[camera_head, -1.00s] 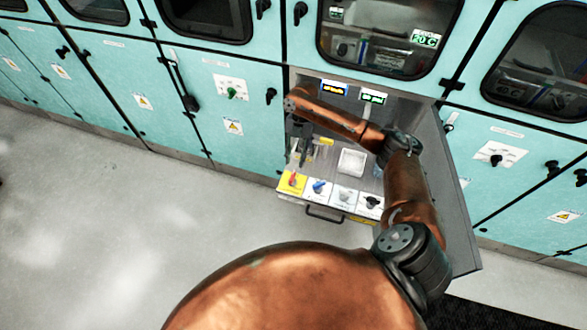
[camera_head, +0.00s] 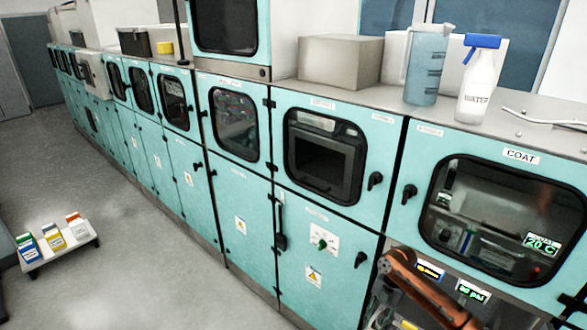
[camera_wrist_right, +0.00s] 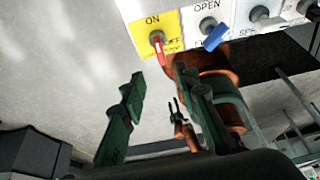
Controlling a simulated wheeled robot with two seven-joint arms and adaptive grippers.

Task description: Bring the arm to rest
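My right arm (camera_head: 428,288) shows at the bottom right of the head view, copper-coloured, in front of the recess under the COAT window. Its gripper is out of that view. In the right wrist view my right gripper (camera_wrist_right: 160,88) has its two dark green fingers wide apart with nothing between them. Beyond the fingertips are a red handle (camera_wrist_right: 158,45) on a yellow ON plate and a blue handle (camera_wrist_right: 214,37) on a white OPEN plate. A small copper arm end with dark prongs (camera_wrist_right: 176,112), perhaps my left gripper, shows farther off; its opening is unclear.
Teal cabinets (camera_head: 250,205) run along the wall. On top stand a jug (camera_head: 427,65), a WATER spray bottle (camera_head: 477,85) and a grey box (camera_head: 340,62). A low stand (camera_head: 62,258) with coloured containers is on the floor at left. The floor between is clear.

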